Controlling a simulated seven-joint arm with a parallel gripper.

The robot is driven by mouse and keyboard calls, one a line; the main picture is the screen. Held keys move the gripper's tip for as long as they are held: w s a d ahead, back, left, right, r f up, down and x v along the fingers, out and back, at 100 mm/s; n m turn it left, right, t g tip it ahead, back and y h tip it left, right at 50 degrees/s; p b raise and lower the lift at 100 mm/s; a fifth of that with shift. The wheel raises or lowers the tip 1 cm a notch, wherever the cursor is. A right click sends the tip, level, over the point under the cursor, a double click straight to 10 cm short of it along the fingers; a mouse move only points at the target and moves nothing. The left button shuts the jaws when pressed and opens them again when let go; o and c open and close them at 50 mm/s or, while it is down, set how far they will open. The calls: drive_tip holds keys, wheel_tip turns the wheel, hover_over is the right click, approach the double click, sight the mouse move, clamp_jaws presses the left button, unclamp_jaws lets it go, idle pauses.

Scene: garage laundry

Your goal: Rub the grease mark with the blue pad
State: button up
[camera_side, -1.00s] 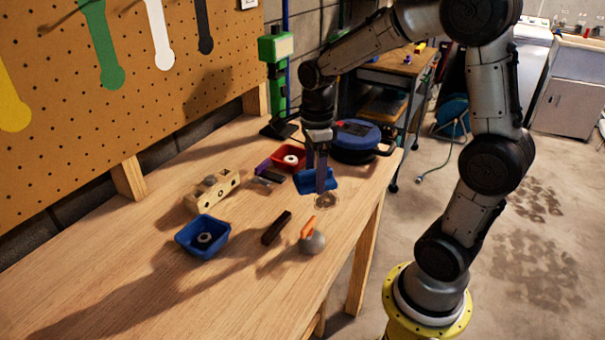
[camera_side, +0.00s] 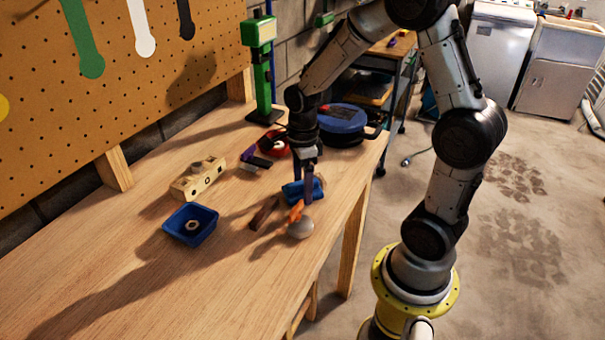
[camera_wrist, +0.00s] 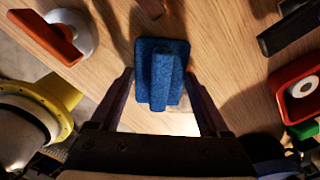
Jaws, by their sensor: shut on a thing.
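The blue pad (camera_side: 293,191) is low at the right side of the wooden workbench, at or very near its surface. In the wrist view the blue pad (camera_wrist: 145,52) is a rounded rectangle with a raised blue grip. My gripper (camera_side: 309,196) points down over it. In the wrist view my gripper (camera_wrist: 159,76) has one finger on each side of the raised grip and is shut on the pad. I cannot make out the grease mark now; the pad and gripper cover the spot where it showed earlier.
A blue bin (camera_side: 190,224), a wooden block (camera_side: 199,179), a red bin (camera_wrist: 297,91) and a blue round case (camera_side: 342,120) stand around. The bench's front is clear.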

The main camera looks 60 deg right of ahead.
sight(320, 172)
drive_tip(key=d, duration=0.2)
drive_tip(key=shift+d, duration=4.1)
drive_tip(key=shift+a, duration=5.1)
drive_tip(key=shift+r, duration=4.05)
